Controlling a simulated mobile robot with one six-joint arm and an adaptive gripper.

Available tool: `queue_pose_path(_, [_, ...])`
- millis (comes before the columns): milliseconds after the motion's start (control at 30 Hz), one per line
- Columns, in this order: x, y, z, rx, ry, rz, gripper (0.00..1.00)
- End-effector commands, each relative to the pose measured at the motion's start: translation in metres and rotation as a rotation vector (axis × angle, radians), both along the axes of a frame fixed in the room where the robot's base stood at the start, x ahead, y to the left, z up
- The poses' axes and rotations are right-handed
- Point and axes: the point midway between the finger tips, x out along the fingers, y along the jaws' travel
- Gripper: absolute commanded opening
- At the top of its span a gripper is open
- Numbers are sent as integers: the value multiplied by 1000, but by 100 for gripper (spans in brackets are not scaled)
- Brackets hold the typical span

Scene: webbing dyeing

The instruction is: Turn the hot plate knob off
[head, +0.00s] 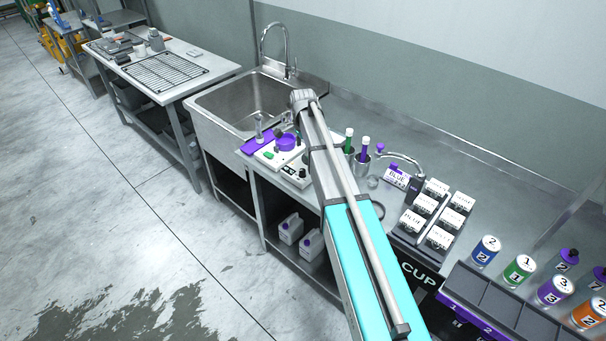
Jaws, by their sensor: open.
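A small white appliance (296,174) with dark round controls on its front stands at the counter's front edge, left of my arm. It looks like the hot plate. Its knob's setting is too small to read, and my arm covers its right side. My arm rises from the bottom of the head view to a grey joint above the counter.
A sink (236,103) stands behind. The floor at left is open.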

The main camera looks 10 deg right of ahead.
Motion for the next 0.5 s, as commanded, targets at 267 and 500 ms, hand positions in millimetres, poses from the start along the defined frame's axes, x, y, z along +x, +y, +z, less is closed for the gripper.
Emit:
queue_pose_path(267, [0,0,-26,0,0,0,70])
queue_pose_path(500, [0,0,-44,0,0,0,70])
